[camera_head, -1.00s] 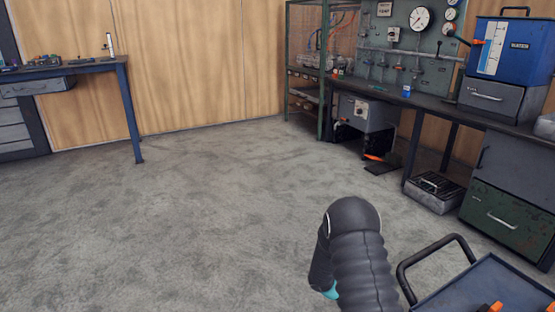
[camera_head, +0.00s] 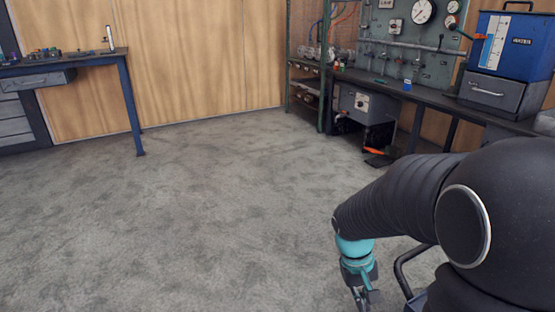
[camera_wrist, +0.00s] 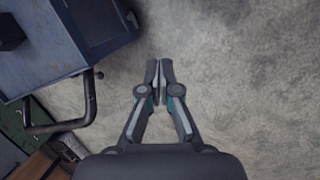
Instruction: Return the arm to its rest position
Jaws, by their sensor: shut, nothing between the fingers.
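My gripper (camera_wrist: 159,73) is shut and empty in the wrist view, with its fingertips together above the bare grey floor. In the head view my gripper (camera_head: 366,298) hangs from my bent arm at the lower right, partly cut off by the bottom edge. My dark arm fills the lower right of that view and hides part of the bench area behind it.
A blue tray-like cart (camera_wrist: 95,25) with a dark handle (camera_wrist: 60,125) lies left of my gripper. Behind stand a long workbench (camera_head: 440,100), a green rack (camera_head: 322,70) and a blue table (camera_head: 125,90). The grey floor (camera_head: 200,210) is clear.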

